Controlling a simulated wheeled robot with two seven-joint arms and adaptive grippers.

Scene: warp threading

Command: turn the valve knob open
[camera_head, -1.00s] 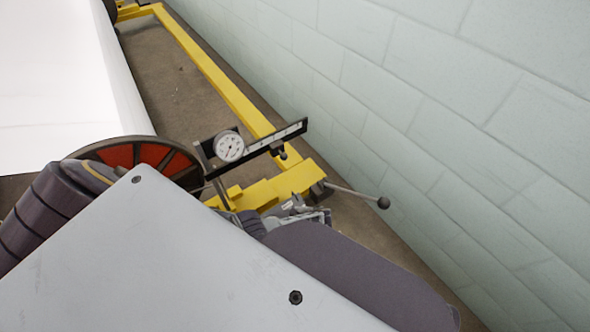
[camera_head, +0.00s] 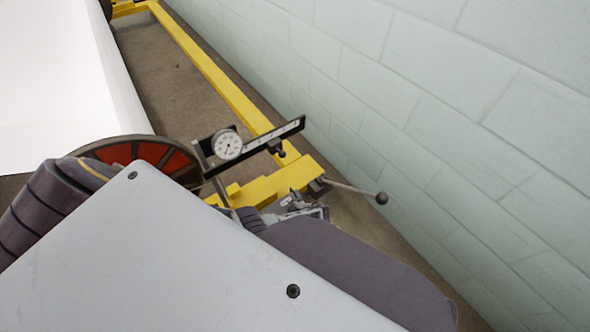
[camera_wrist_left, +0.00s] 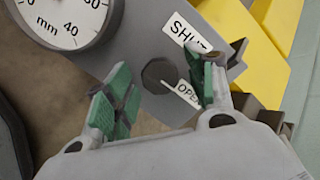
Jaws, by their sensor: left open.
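The valve knob (camera_wrist_left: 158,75) is a dark round knob on a grey plate, seen in the left wrist view. A white SHUT label (camera_wrist_left: 183,30) lies above it and a white OPEN label (camera_wrist_left: 188,94) lies beside it, partly covered by a finger. My left gripper (camera_wrist_left: 163,92) is open, its green-padded fingers on either side of the knob in the picture. No contact is visible, and the depth gap cannot be told. In the head view my left gripper (camera_head: 306,207) shows only partly, behind my arm. My right gripper is not in view.
A round dial gauge (camera_head: 227,145) sits on a dark bar; it also shows in the wrist view (camera_wrist_left: 68,14). A yellow frame (camera_head: 225,88), a red-and-black wheel (camera_head: 150,150) and a ball-ended lever (camera_head: 381,198) are close by. A pale block wall (camera_head: 450,120) stands at right.

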